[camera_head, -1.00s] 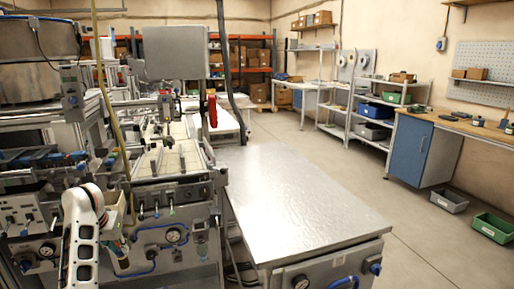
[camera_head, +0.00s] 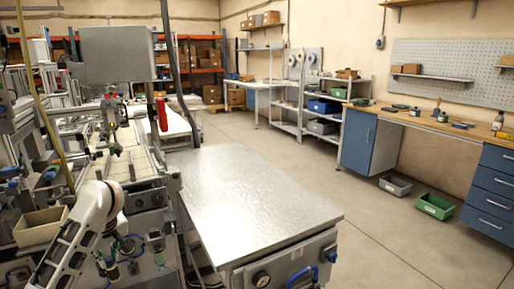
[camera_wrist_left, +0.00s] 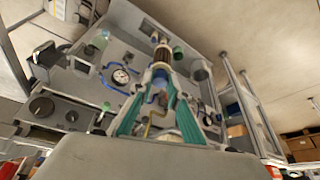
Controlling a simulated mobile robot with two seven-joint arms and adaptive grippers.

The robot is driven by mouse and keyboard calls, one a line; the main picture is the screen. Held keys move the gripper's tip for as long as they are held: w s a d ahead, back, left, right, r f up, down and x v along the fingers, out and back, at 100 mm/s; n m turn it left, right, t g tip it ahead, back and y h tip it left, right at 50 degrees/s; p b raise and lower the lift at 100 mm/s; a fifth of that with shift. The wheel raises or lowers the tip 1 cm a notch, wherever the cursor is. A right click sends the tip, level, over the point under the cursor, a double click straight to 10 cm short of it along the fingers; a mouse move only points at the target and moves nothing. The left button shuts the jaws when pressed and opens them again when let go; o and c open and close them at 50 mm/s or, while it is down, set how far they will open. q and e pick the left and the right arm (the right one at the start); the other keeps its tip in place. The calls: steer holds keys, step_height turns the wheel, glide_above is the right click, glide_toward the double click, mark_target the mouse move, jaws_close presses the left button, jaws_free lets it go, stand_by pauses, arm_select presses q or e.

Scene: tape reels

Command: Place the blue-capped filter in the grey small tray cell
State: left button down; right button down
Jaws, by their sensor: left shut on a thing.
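My left gripper (camera_wrist_left: 160,80) shows in the left wrist view with its teal fingers closed on the filter (camera_wrist_left: 163,52). The filter has a dark and amber body, and a blue part (camera_wrist_left: 158,88) shows between the fingers. It is held clear of the machine behind it. In the head view my white left arm comes in at the lower left, and the gripper (camera_head: 108,265) hangs low beside the machine front, small and partly hidden. I cannot pick out a small grey tray cell for certain. My right gripper is not in view.
A bare metal-topped table (camera_head: 250,195) stands right of my left arm. A beige tray (camera_head: 40,226) is at the left. A grey bin (camera_head: 395,185) and a green bin (camera_head: 435,206) lie on the floor by the wooden workbench (camera_head: 455,128). Open floor lies between.

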arm_select(q)
steer(key=s+d+r+m+t+h, duration=0.1)
steer(key=s+d+r+m, duration=0.1)
steer(key=d+r+m, duration=0.3)
steer(key=s+d+r+m+t+h, duration=0.1)
steer(key=s+d+r+m, duration=0.1)
steer(key=d, duration=0.6)
steer(key=s+d+f+m+h, duration=0.1)
steer(key=s+d+f+m, duration=0.2)
steer(key=s+d, duration=0.4)
steer(key=shift+s+f+m+h, duration=0.15)
steer(key=shift+s+m+h, duration=0.3)
steer(key=shift+s, duration=1.3)
